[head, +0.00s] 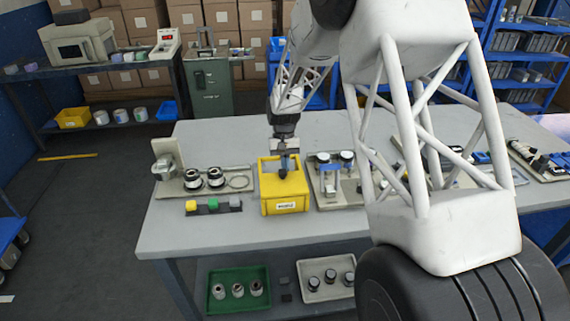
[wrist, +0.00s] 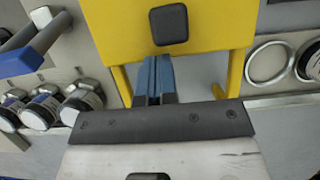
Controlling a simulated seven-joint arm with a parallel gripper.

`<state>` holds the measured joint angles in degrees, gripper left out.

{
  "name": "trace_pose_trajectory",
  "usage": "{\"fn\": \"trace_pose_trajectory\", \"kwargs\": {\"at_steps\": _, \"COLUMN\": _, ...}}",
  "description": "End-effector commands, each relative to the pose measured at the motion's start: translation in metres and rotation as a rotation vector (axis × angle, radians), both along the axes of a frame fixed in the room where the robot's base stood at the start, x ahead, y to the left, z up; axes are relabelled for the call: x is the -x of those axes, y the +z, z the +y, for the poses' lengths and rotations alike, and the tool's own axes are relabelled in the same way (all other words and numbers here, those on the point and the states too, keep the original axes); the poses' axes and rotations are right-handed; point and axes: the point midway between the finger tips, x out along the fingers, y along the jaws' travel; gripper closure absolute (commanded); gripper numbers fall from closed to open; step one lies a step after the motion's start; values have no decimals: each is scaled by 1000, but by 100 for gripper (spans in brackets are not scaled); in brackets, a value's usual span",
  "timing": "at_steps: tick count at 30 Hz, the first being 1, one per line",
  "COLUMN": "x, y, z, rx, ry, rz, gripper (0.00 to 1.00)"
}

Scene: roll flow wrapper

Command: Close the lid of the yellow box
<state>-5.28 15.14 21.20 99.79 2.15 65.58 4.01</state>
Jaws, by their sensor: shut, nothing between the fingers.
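The yellow box (head: 286,207) stands at the front middle of the grey table, with a white label on its front. It also shows in the wrist view (wrist: 115,35), where a dark square knob (wrist: 168,24) sits on its flat yellow panel. Two yellow side bars run from that panel, with a grey gap between them. I cannot tell whether the lid is fully down. My gripper (head: 284,160) is over the box, pointing down, partly hiding its top. In the wrist view my gripper's blue fingertips (wrist: 156,72) are together, empty, close to the panel's edge near the knob; contact is unclear.
Left of the box is a fixture with dark cylinders and a ring (head: 238,181). Another fixture (head: 332,186) stands close on the right. My arm hides much of the table's right side. The left front of the table is clear.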

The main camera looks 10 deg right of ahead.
Motion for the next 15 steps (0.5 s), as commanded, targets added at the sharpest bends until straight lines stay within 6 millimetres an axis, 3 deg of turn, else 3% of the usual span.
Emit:
{"fn": "trace_pose_trajectory", "kwargs": {"at_steps": 8, "x": -4, "y": -2, "z": 0, "rx": 0, "ry": 0, "rz": 2, "gripper": 100}}
{"fn": "trace_pose_trajectory", "kwargs": {"at_steps": 15, "x": -24, "y": -3, "z": 0, "rx": 0, "ry": 0, "rz": 2, "gripper": 100}}
